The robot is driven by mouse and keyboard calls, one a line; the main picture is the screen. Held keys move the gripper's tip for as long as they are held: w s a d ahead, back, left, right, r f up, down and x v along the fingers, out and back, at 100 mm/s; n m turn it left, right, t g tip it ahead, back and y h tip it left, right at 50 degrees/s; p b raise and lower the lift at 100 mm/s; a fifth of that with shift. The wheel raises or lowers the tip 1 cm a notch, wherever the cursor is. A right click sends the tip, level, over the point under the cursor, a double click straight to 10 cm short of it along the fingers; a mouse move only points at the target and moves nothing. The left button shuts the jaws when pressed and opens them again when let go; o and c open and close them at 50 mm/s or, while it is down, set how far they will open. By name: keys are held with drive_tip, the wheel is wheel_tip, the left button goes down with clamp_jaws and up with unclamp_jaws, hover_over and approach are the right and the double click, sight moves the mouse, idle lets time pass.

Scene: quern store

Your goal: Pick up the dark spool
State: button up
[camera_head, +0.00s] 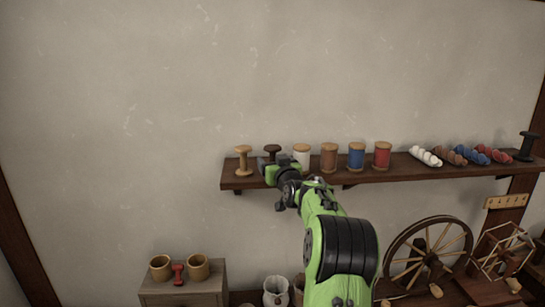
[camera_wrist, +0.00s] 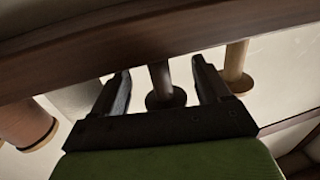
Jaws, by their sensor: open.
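The dark brown spool (camera_head: 272,149) stands on the wall shelf between a pale wooden spool and a white one. My gripper (camera_head: 280,163) reaches the shelf in front of it and hides its lower part. In the wrist view, which looks upside down, my open gripper (camera_wrist: 163,88) has one finger on each side of the dark spool (camera_wrist: 161,80). Gaps show between both fingers and its stem. Another dark, nearly black spool (camera_head: 527,146) stands at the shelf's far right end.
The shelf (camera_head: 235,182) also holds the pale spool (camera_head: 243,160), the white spool (camera_head: 302,158), brown, blue and red thread spools, and several yarn bundles (camera_head: 470,155). In the wrist view, the pale spool (camera_wrist: 237,62) is close beside one finger. A spinning wheel (camera_head: 430,260) stands below right.

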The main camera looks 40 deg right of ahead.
drive_tip(key=shift+s+a, duration=0.15)
drive_tip(key=shift+s, duration=0.05)
drive_tip(key=shift+c, duration=0.4)
drive_tip(key=c, duration=1.1)
drive_tip(key=shift+o, duration=0.2)
drive_tip(key=shift+r, duration=0.15)
wheel_tip(320, 180, up, 10)
drive_tip(key=shift+f+p, duration=0.1)
drive_tip(key=shift+p, duration=0.6)
drive_tip(key=shift+w, duration=0.1)
